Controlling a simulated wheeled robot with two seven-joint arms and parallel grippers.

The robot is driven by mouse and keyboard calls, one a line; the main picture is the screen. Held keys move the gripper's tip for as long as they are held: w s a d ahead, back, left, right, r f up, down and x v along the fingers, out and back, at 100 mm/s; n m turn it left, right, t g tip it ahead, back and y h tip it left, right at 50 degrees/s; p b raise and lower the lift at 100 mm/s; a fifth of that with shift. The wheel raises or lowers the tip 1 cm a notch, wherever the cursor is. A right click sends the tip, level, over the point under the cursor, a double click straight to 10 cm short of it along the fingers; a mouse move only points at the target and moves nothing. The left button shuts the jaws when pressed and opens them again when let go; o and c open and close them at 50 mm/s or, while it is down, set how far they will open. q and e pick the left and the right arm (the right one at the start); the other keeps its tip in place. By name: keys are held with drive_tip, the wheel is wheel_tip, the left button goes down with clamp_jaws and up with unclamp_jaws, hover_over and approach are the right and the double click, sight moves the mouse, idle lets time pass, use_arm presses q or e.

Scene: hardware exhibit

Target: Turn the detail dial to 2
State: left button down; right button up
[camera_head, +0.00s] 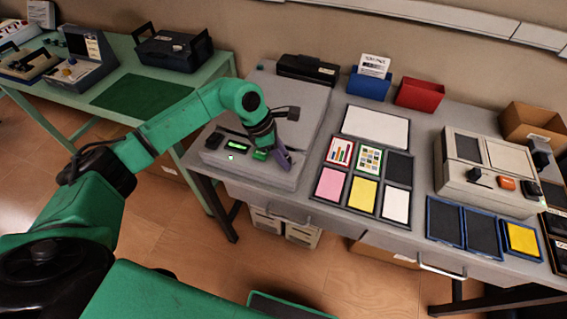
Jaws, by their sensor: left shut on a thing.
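A grey flat device (312,104) sits at the left end of the grey table. My left gripper (283,161) reaches down onto the right part of this panel. Its jaws are shut on what appears to be the detail dial, which the fingers hide. The dial's pointer and scale marks cannot be read. My right gripper is not in view.
Paper trays with coloured cards (363,193) lie just right of the device. A beige machine (483,180) stands further right. Blue (369,86) and red (419,94) bins stand at the back. A green bench (112,70) with other devices is at the left.

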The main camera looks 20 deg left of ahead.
use_arm(q)
drive_tip(key=m+b, duration=0.1)
drive_tip(key=m+g+b, duration=0.1)
drive_tip(key=m+b, duration=0.2)
drive_tip(key=b, duration=0.1)
drive_tip(key=shift+w+f+m+g, duration=0.1)
drive_tip(key=shift+w+m+g, duration=0.2)
drive_tip(key=shift+g, duration=0.1)
drive_tip(key=shift+m+g+b, duration=0.5)
drive_tip(key=shift+m+b, duration=0.35)
drive_tip(key=shift+m, duration=0.35)
drive_tip(key=shift+r+m+g+b, duration=0.25)
drive_tip(key=shift+m+g+b, duration=0.25)
drive_tip(key=shift+m, duration=0.7)
drive_tip(key=c, duration=0.5)
unclamp_jaws()
drive_tip(key=shift+c, duration=0.2)
